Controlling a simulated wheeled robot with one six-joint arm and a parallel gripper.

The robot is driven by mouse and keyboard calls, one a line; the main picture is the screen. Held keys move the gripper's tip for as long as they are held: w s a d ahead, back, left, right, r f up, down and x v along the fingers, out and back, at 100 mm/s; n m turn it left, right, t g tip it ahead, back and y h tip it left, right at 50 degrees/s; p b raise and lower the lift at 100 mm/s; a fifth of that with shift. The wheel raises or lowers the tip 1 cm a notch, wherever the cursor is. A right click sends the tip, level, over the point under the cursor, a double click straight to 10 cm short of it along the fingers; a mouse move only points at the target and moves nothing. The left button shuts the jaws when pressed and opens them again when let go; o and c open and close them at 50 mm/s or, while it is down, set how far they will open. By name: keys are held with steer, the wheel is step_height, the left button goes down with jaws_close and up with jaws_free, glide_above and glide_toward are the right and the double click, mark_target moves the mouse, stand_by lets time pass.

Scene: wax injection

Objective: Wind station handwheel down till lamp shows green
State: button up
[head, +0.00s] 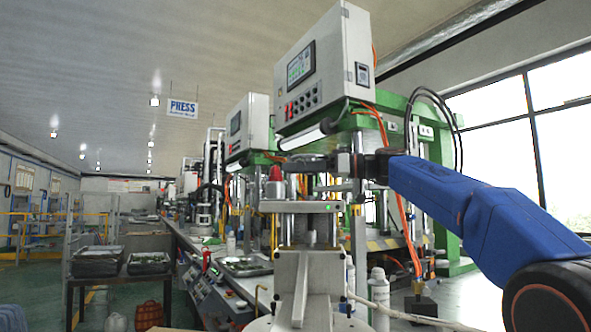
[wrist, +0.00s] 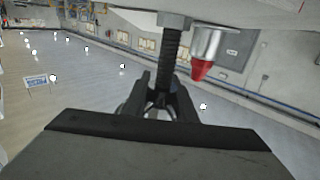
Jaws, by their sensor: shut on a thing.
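The station handwheel (head: 308,163) is a dark wheel seen nearly edge-on above the station's grey top plate (head: 300,206). My gripper (head: 350,165) reaches it from the right and is shut on its rim side. In the wrist view my gripper (wrist: 162,100) has its dark fingers closed at a dark part below a black threaded screw (wrist: 171,55); the exact contact is hard to make out. A tiny green spot shows on the plate's front.
A white control cabinet (head: 322,65) on a green frame hangs above the wheel. White bottles (head: 379,290) stand low at right of the station. Trays (head: 97,260) sit on a table at left. The floor aisle at far left is open.

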steer(key=m+t, duration=0.2)
steer(key=t, duration=0.1)
steer(key=shift+w+r+h, duration=0.1)
steer(key=shift+w+h, duration=0.1)
steer(key=shift+h, duration=0.1)
steer(key=shift+w+d+m+t+h, duration=0.1)
steer(key=shift+w+m+t+h, duration=0.2)
steer(key=shift+m+t, duration=0.4)
steer(key=shift+w+d+m+t+h, duration=0.15)
steer(key=shift+m+t+h, duration=0.25)
steer(key=shift+t, duration=0.6)
steer(key=o, duration=0.9)
steer(key=shift+o, duration=0.2)
steer(key=v, duration=1.7)
steer(key=shift+d, duration=0.15)
